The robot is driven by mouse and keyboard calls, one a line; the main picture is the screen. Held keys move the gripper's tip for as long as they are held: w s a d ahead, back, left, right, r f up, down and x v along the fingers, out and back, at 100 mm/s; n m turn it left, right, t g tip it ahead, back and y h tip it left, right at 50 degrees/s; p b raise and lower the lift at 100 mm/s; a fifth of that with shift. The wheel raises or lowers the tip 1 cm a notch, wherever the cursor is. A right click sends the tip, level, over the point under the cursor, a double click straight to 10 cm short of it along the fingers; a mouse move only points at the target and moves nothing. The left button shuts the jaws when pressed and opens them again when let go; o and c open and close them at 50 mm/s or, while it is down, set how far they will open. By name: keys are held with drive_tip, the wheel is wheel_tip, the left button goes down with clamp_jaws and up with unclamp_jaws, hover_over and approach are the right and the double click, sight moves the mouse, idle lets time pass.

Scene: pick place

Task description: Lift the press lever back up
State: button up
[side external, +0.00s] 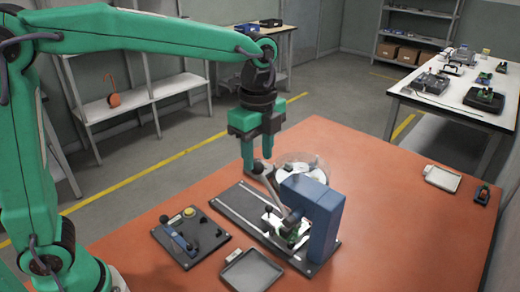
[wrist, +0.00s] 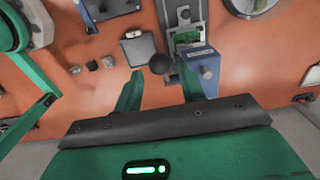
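The press has a blue body (side external: 322,205) on a grey slotted base plate (side external: 238,207); its blue housing also shows in the wrist view (wrist: 204,64). The press lever (side external: 275,190) slants up and left from the blue body to a black ball knob (side external: 258,167). My gripper (side external: 248,165) points down at the knob end of the lever. In the wrist view my gripper (wrist: 160,70) is open, with its two green fingers apart. The knob (wrist: 160,63) appears between the fingertips, with a gap visible on both sides. A green board (wrist: 187,37) sits in the press.
A dark control panel (side external: 205,246) with a yellow button lies left of the press. A grey tray (side external: 252,272) lies in front. A round whitish disc (side external: 300,170) stands behind the press. A pale tray (side external: 442,178) lies far right; the orange table (side external: 400,215) is clear between.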

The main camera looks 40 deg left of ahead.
drive_tip(key=shift+r, duration=2)
drive_tip(key=shift+s+a+r+n, duration=0.15)
drive_tip(key=shift+s+a+n, duration=0.25)
drive_tip(key=shift+a+n, duration=0.1)
drive_tip(key=s+a+f+n+t, duration=0.2)
drive_tip(key=s+a+n, duration=0.4)
drive_tip(key=s+n, duration=0.1)
drive_tip(key=s+a+f+n+t, duration=0.3)
drive_tip(key=s+a+n, duration=0.3)
drive_tip(key=s+n, duration=0.2)
drive_tip(key=shift+s+n+t, duration=0.3)
drive_tip(key=shift+n, duration=0.7)
